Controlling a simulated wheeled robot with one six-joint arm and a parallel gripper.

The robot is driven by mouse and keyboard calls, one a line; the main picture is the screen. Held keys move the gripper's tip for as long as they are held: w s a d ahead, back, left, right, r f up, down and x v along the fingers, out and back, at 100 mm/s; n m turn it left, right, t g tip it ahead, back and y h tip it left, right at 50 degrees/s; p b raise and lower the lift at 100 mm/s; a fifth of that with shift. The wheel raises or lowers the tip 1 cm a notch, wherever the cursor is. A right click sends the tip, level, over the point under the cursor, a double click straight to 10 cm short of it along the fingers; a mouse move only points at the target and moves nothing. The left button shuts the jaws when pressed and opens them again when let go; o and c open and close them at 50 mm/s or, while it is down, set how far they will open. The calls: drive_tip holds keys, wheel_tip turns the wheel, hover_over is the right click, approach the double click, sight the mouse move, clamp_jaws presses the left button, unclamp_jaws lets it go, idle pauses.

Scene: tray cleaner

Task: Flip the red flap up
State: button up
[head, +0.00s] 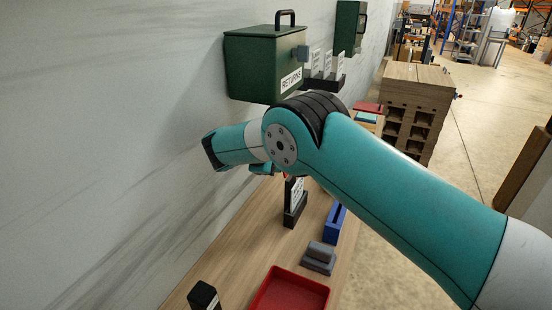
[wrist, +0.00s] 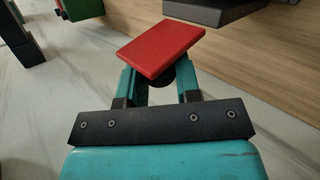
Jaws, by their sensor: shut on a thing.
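The red flap (wrist: 160,46) shows in the wrist view as a tilted flat plate across the ends of my gripper's fingers. My gripper (wrist: 157,72) is shut on it, with one teal finger on each side and a dark rounded part below the plate. In the head view my gripper (head: 262,169) is near the wall, above the wooden table, partly hidden behind my own arm. Only a small red sliver shows there beside the fingers, above a dark upright holder with a white label (head: 296,195). The flap's hinge is hidden.
A green box marked RETURNS (head: 262,68) is on the wall behind my arm. On the table (head: 243,232) are a blue slotted block (head: 335,222), a grey block (head: 319,257), a red tray (head: 262,291) and a black block (head: 204,295). The table's left side is mostly clear.

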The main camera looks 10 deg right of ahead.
drive_tip(key=shift+w+a, duration=0.1)
idle(0.5)
drive_tip(key=o, duration=0.9)
drive_tip(key=p+v, duration=1)
drive_tip(key=v, duration=0.7)
drive_tip(key=shift+a, duration=0.25)
drive_tip(key=shift+r, duration=0.1)
